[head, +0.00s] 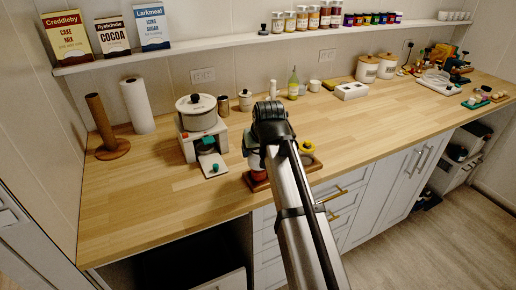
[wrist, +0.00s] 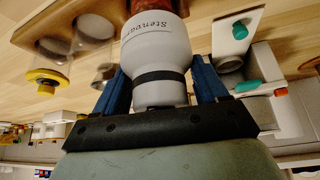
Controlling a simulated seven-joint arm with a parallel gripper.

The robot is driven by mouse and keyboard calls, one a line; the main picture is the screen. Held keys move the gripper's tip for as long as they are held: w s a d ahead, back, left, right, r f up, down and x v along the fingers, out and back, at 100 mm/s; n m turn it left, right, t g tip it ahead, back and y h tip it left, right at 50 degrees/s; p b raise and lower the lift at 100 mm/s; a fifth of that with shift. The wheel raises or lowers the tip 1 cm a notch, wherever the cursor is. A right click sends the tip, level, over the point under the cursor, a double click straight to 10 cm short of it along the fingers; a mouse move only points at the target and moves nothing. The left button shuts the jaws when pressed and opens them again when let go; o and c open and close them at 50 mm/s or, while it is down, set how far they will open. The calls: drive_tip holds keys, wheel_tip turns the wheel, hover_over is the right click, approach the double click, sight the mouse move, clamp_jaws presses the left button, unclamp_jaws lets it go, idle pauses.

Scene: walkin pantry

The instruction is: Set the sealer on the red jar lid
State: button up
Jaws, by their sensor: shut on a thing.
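The sealer (wrist: 155,50) is a white bottle-shaped body with dark lettering and a black band; its narrow part is between the blue fingers of my gripper (wrist: 161,72), which is shut on it. In the wrist view, which looks upside down, a reddish-brown jar (wrist: 112,78) shows past the sealer's wide end, mostly hidden. I cannot make out its red lid, or whether the sealer touches it. In the head view my arm covers most of the gripper; a white part of the sealer (head: 253,161) shows left of the arm, above the wooden tray.
The wooden tray (head: 257,182) stands at the counter's front edge. It holds clear jars (wrist: 95,28), one with a yellow lid (wrist: 47,82). Left of it is a white appliance (head: 203,142) with a pot and a white plate with a teal knob (head: 213,166). The counter's left front is clear.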

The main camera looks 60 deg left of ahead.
drive_tip(key=shift+f, duration=0.2)
drive_tip(key=o, duration=1.2)
drive_tip(key=shift+o, duration=0.2)
drive_tip(key=shift+r, duration=3.5)
